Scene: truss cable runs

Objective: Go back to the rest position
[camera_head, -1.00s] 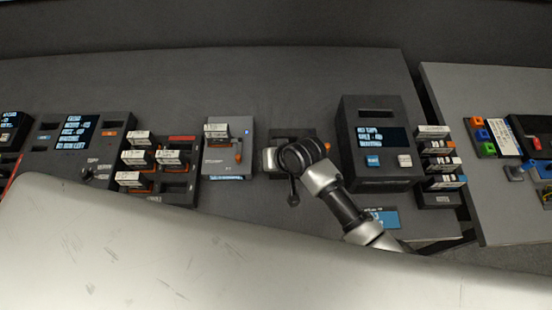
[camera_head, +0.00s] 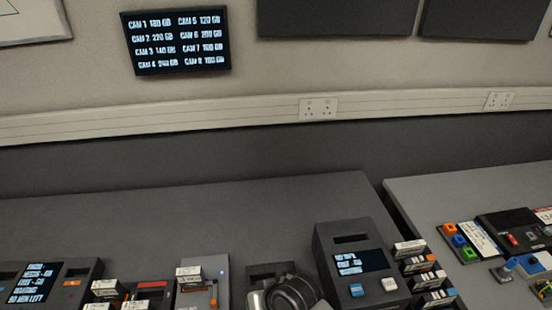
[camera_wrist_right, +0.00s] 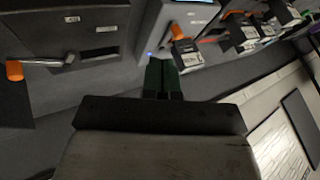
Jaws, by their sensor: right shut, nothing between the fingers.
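My right gripper (camera_wrist_right: 163,80) shows in the right wrist view with its two dark green fingers together and nothing between them. It points toward the desk devices, near the lower edge of a grey unit. In the head view only the round dark wrist of my right arm (camera_head: 290,294) shows at the bottom edge, in front of a small dark box (camera_head: 262,271). Its fingertips are hidden there. My left gripper is not in view.
A dark device with a screen (camera_head: 357,262) and a card rack (camera_head: 424,276) stand right of my arm. A grey card unit (camera_head: 216,272) stands left. The desk behind is clear. A wall monitor (camera_head: 178,42) hangs above.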

